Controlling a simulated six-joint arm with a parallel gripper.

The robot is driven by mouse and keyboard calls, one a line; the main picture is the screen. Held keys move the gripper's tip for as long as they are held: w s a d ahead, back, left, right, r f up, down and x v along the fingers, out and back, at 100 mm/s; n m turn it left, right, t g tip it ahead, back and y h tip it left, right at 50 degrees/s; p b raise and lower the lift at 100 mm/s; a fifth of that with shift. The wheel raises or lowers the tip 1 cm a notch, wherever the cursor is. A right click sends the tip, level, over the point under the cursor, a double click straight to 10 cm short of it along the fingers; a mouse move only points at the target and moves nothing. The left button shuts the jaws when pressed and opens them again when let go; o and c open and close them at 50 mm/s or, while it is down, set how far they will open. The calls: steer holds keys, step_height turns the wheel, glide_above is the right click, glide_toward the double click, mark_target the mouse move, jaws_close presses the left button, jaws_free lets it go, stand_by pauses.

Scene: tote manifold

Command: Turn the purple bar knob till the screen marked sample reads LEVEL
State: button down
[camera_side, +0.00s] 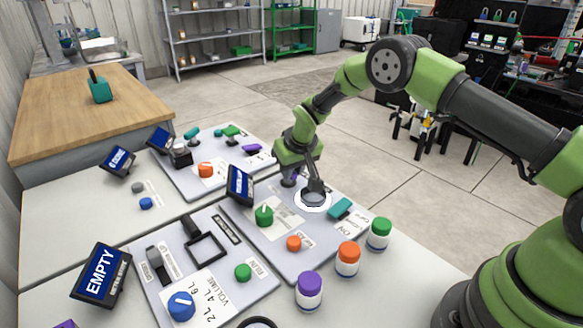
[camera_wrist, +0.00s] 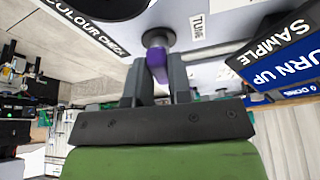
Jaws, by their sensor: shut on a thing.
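The purple bar knob (camera_wrist: 157,62) shows in the wrist view on a short grey stem under the label TUNE. My gripper (camera_wrist: 157,75) has one finger on each side of the bar and is shut on it. The screen marked SAMPLE (camera_wrist: 275,62) is at the right of the wrist view; its visible text reads "URN UP", with the first part cut off. In the side view my wrist is over the middle panel (camera_side: 268,250), and the knob is mostly hidden there. The screen beside it (camera_side: 240,184) is too oblique to read clearly.
The middle panel also carries a green knob (camera_side: 264,215), an orange knob (camera_side: 294,243) and a teal handle (camera_side: 340,208). Jars with purple (camera_side: 310,284), orange (camera_side: 348,254) and green (camera_side: 380,228) lids stand at its near edge. Another screen reads EMPTY (camera_side: 101,275).

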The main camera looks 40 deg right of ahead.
steer(key=m, duration=0.2)
steer(key=m+h, duration=0.2)
steer(key=m, duration=0.1)
steer(key=shift+w+a+m+g, duration=0.15)
steer(key=shift+a+m+g, duration=0.15)
steer(key=shift+a+g, duration=0.1)
steer(key=m, duration=0.1)
steer(key=m+g, duration=0.1)
steer(key=m, duration=0.1)
steer(key=m+h, duration=0.1)
steer(key=shift+w+a+m, duration=0.15)
steer(key=shift+w+m, duration=0.1)
steer(key=shift+m, duration=0.15)
steer(key=shift+m+g, duration=0.4)
steer(key=c, duration=1)
jaws_free()
steer(key=shift+c, duration=0.2)
steer(key=shift+h, duration=0.3)
steer(key=v, duration=1)
